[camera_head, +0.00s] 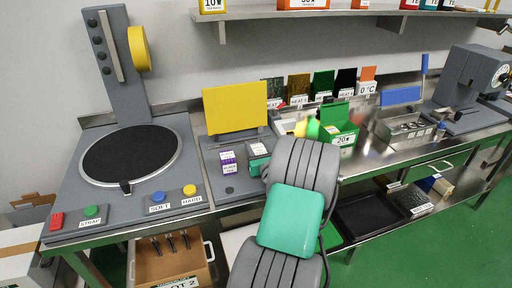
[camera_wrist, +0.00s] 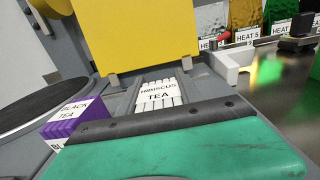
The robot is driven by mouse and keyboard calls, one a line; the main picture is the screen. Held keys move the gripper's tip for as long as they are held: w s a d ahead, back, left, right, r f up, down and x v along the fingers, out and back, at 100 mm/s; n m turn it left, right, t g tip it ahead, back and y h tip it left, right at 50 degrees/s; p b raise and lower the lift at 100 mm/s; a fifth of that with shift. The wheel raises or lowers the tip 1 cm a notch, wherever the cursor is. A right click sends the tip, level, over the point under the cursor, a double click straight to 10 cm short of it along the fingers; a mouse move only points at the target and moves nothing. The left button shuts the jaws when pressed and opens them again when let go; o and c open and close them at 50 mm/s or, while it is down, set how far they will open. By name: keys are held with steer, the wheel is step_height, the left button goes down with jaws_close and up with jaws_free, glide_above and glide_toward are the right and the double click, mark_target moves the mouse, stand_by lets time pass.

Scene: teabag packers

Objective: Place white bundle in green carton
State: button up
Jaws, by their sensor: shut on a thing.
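The white bundle, labelled "Hibiscus tea" (camera_wrist: 160,92), lies on the grey packer under the raised yellow plate. In the head view its white top (camera_head: 256,148) shows just left of my arm. My gripper (camera_wrist: 160,122), with a dark bolted strip and a teal face, is right against the near side of the bundle and shut on it. The strip hides the bundle's lower front. The green carton (camera_head: 341,138), with its lid up and a "20" label, stands on the bench right of my arm, partly hidden by it.
A grey machine with a round black plate (camera_head: 130,154) is at the left. A metal tray (camera_head: 405,130) is right of the carton.

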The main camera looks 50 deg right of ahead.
steer(key=shift+r, duration=0.15)
steer(key=o, duration=1.3)
steer(key=shift+o, duration=0.2)
